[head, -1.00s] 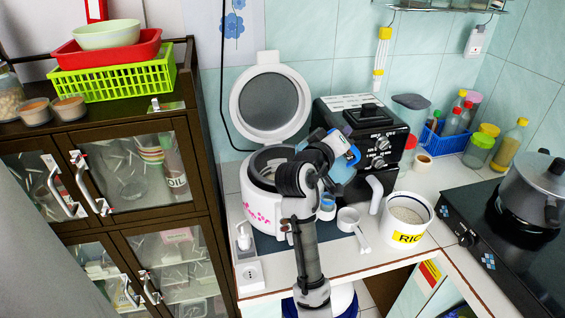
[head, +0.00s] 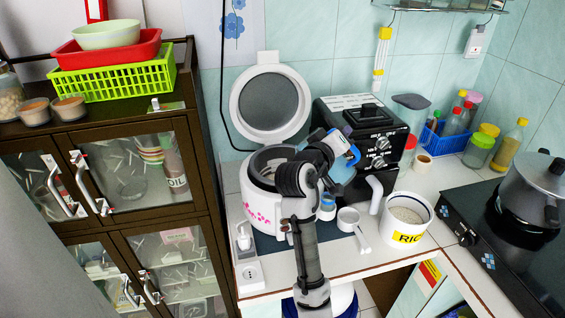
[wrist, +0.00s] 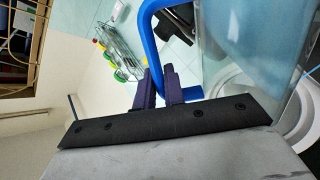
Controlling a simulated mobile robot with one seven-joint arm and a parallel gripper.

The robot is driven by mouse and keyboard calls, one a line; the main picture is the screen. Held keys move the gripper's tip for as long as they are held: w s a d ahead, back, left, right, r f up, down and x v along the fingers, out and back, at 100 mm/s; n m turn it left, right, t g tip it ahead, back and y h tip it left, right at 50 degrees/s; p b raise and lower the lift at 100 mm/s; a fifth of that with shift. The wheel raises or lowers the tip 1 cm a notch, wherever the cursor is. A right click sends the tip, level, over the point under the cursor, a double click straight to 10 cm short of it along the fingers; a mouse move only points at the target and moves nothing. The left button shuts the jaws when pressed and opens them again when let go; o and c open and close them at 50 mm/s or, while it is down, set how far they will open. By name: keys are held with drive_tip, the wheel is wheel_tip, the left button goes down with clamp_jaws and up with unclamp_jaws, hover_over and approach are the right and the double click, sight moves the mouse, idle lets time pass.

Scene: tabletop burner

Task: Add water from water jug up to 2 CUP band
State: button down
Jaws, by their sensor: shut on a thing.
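The water jug (head: 343,170) is translucent light blue with a blue handle (wrist: 147,35). My gripper (wrist: 159,82) is shut on this handle. In the head view my gripper (head: 341,147) is beside the rice cooker's right rim, with the jug partly hidden behind my arm. The white rice cooker (head: 262,212) with pink flowers stands with its lid (head: 270,104) open. My arm covers part of its opening, and the 2 CUP band cannot be made out. In the wrist view the clear jug body (wrist: 240,45) is at the upper right, above a round white rim (wrist: 285,105).
A white measuring cup (head: 348,219), a rice container (head: 408,221) and a black appliance (head: 362,117) crowd the counter right of the cooker. A stove with a pot (head: 535,185) is far right. A brown cabinet (head: 190,150) stands left.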

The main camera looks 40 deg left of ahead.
drive_tip(key=shift+s+a+r+n, duration=0.1)
drive_tip(key=shift+a+r+n, duration=0.55)
drive_tip(key=shift+n, duration=0.25)
drive_tip(key=shift+f, duration=0.1)
idle(1.8)
